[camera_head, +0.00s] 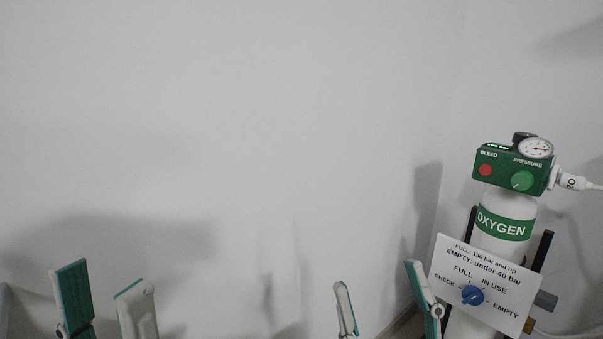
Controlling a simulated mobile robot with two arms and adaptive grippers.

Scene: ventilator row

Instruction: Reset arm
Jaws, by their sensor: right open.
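My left gripper (107,284) shows at the bottom left of the head view. Its two teal-padded fingers stand upright and apart, with only bare wall visible between them. My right gripper (380,277) is at the bottom, right of the middle. Its fingers are spread wide with nothing between them. The right-hand finger appears close to the left edge of the sign plate in the picture; I cannot tell whether they touch. The rest of both arms is out of the frame.
A white oxygen cylinder (492,243) stands at the right, with a green regulator (508,170), a gauge (536,148) and a white hose (594,187). A white sign plate (508,301) with a blue selector knob (473,295) is in front. The wall (270,120) elsewhere is bare.

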